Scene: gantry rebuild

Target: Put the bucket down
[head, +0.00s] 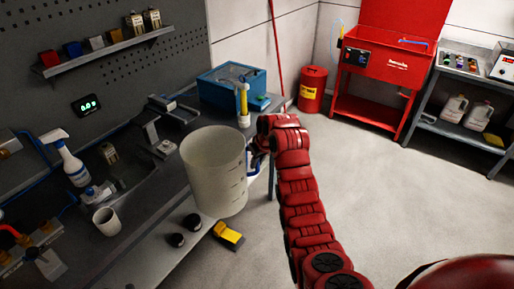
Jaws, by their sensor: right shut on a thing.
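The bucket (213,172) is a large whitish pail with marks on its side, upright at the middle of the head view. My right gripper (258,152) is at the bucket's right side, shut on it near a blue handle part. The fingertips are mostly hidden behind the red wrist. The bucket overlaps the front edge of the grey workbench (165,258) in the picture; I cannot tell whether its bottom touches the bench. My left gripper is not in view.
Two dark round knobs and a yellow-black tool (229,235) are just below the bucket. A white cup (107,221) and a spray bottle (68,160) stand to its left. Open floor (400,190) lies to the right.

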